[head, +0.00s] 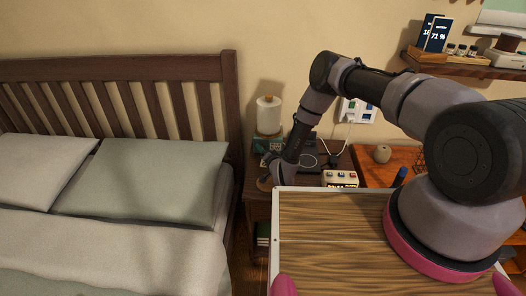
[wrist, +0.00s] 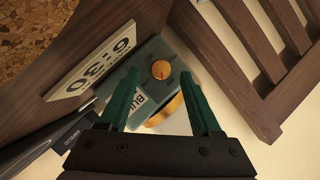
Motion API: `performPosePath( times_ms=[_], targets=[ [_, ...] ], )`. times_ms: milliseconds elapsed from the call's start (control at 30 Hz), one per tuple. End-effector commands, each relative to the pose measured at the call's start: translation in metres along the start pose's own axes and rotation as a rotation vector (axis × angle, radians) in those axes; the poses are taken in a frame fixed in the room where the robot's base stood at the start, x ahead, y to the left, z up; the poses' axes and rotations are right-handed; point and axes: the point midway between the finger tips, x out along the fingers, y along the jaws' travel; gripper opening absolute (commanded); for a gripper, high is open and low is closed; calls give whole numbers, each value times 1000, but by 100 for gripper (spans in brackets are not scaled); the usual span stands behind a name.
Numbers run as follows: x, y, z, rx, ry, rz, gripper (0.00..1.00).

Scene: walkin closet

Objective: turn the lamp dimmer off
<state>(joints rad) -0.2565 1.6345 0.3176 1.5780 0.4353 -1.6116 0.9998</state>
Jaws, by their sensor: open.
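The lamp dimmer appears to be a round yellow-orange knob (wrist: 160,69) on a teal box (wrist: 147,55) in the wrist view. A small dark mark shows on the knob; I cannot tell its setting. My gripper (wrist: 159,73) is open, with its two green fingers on either side of the knob in the picture. I cannot tell whether they touch it. In the head view my gripper (head: 272,172) is low over the bedside table, its fingers not clear. A white cylindrical lamp (head: 268,114) stands at the back of that table; the knob cannot be made out there.
A white panel reading 6:30 (wrist: 92,62) lies close left of the teal box in the wrist view. The slatted wooden headboard (head: 130,85) and bed stand left of the table. A small cream device (head: 340,178) sits on the table to the right of my gripper.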

Motion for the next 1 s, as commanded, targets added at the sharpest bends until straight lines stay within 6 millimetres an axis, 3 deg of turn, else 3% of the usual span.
performPosePath(
  times_ms=[133,433,467,600,633,1000],
  targets=[
    [12,-1,0,-1,1,-1,65],
    [15,0,0,0,0,1,65],
    [15,0,0,0,0,1,61],
    [15,0,0,0,0,0,8],
    [15,0,0,0,0,0,0],
    [15,-2,0,-44,-4,21,0]
  ],
)
